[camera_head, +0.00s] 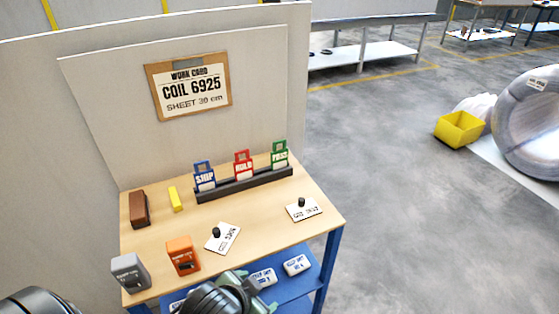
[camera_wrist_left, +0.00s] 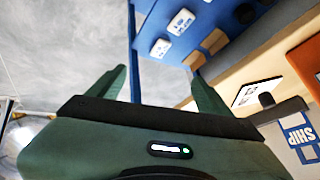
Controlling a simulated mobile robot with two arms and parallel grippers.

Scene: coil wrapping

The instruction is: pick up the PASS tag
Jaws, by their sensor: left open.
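The green PASS tag (camera_head: 280,155) stands upright at the right end of a dark rack (camera_head: 245,186) on the wooden table. The red HOLD tag (camera_head: 243,165) and the blue SHIP tag (camera_head: 204,177) stand left of it in the same rack. My left gripper (camera_head: 252,287) is low at the table's front edge, well apart from the PASS tag. In the left wrist view its green fingers (camera_wrist_left: 159,80) are spread with nothing between them. The SHIP tag (camera_wrist_left: 302,136) shows at that view's right edge; the PASS tag does not appear there. My right gripper is not visible.
On the table are an orange box (camera_head: 183,256), a grey box (camera_head: 130,272), a brown block (camera_head: 139,209), a yellow block (camera_head: 175,199) and two white cards (camera_head: 223,239) (camera_head: 304,210) with black knobs. A blue shelf (camera_head: 312,280) below holds white packs. A panel stands behind.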

